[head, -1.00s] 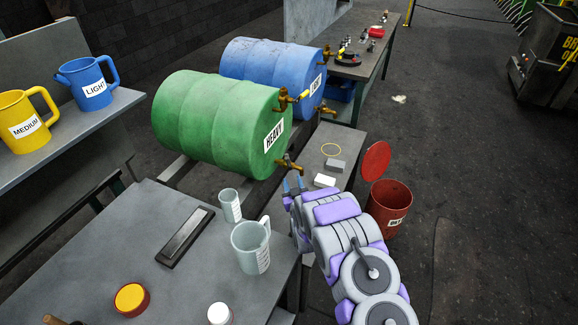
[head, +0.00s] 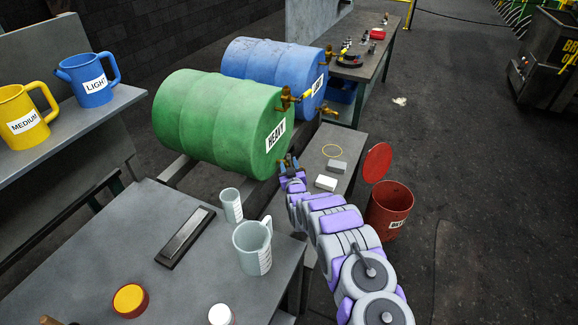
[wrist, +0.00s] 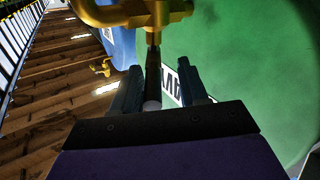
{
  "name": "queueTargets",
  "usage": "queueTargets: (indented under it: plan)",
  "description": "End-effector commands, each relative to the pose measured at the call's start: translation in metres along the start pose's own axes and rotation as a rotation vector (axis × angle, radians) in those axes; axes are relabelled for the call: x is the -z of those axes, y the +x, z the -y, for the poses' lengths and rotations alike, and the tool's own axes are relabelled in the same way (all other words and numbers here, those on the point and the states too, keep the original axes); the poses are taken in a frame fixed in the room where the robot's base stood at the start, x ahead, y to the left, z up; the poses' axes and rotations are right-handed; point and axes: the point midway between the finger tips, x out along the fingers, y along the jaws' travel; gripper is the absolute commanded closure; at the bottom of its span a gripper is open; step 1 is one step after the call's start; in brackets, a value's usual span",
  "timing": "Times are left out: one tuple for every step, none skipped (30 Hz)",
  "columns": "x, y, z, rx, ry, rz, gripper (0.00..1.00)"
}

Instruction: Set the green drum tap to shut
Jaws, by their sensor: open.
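The green drum (head: 210,120), labelled HEAVY, lies on its side on a rack in the head view. In that view its lower brass tap is largely hidden behind my gripper (head: 290,163). In the wrist view a brass tap (wrist: 135,12) shows at the top, with a dark stem (wrist: 153,55) pointing down toward the gap between my fingers. My gripper (wrist: 165,85) is open, one finger on each side of that gap. I cannot tell whether either finger touches the stem. The green drum's face (wrist: 240,70) fills the right of the wrist view.
A blue drum (head: 275,62) with its own brass tap lies behind the green one. A red bin (head: 390,210) with a raised lid stands right of my arm. The near bench holds clear jugs (head: 252,247) and a dark bar (head: 186,237). A low bench (head: 345,140) holds small blocks.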

Motion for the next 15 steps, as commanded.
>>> queueTargets:
  plan:
    - [-0.0002,0.001,-0.0018,-0.001,0.001,0.0,0.57]
    - [0.0,0.0014,-0.0023,-0.001,0.001,0.0,0.57]
    - [0.0001,0.0017,-0.0028,-0.001,0.002,0.0,0.57]
    - [0.0002,0.0019,-0.0031,-0.001,0.002,0.0,0.57]
    - [0.0002,0.0019,-0.0032,-0.001,0.002,0.0,0.57]
    - [0.0003,0.002,-0.0031,-0.001,0.002,0.0,0.57]
    - [0.0003,0.002,-0.0029,-0.001,0.002,0.0,0.57]
    - [0.0003,0.0021,-0.0026,-0.001,0.002,0.0,0.57]
    - [0.0003,0.0022,-0.002,-0.001,0.001,0.0,0.57]
    - [0.0004,0.0023,-0.0015,-0.001,0.0,0.0,0.57]
    - [0.0004,0.0024,-0.0009,-0.001,0.0,0.0,0.59]
    - [0.0004,0.0025,-0.0003,-0.001,-0.001,0.0,0.62]
    - [0.0004,0.0025,-0.0001,0.0,-0.001,0.001,0.65]
    - [0.0005,0.0026,0.0,0.0,-0.001,0.0,0.68]
    - [0.0005,0.0026,0.0,0.0,-0.001,0.0,0.72]
